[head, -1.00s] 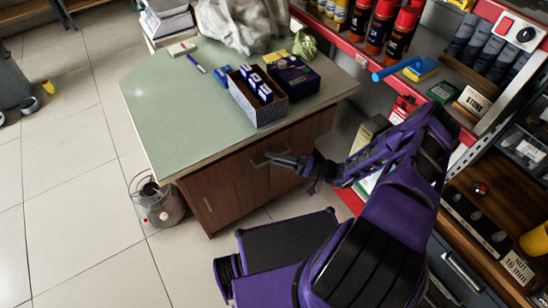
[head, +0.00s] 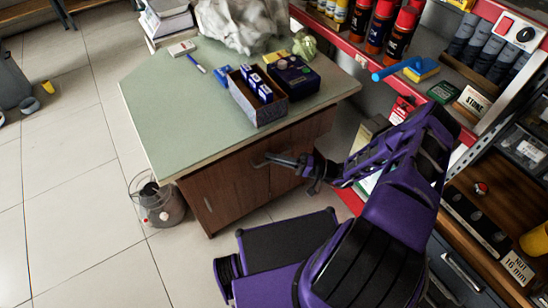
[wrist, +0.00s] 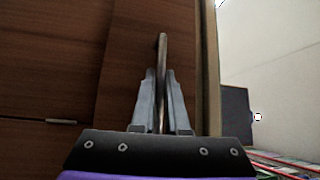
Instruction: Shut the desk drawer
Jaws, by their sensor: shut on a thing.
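The desk (head: 170,120) has a pale green top and a brown wooden front below it. My gripper (head: 272,159) is at the upper part of that front, just under the top's edge. In the wrist view, my gripper (wrist: 163,95) has its two grey fingers closed on a thin bar-shaped drawer handle (wrist: 163,42). The drawer front (wrist: 125,50) is the brown panel behind the handle. It stands beside another wooden panel (wrist: 45,60) with a small metal pull. How far the drawer is out I cannot tell; my fingers and the desktop's edge hide part of it.
On the desktop are a box of blue-and-white cartons (head: 258,108), a dark box (head: 292,76) and a crumpled white bag (head: 240,25). A clear bucket (head: 158,205) stands on the floor at the desk's left corner. Loaded shelves (head: 440,75) flank my arm at right.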

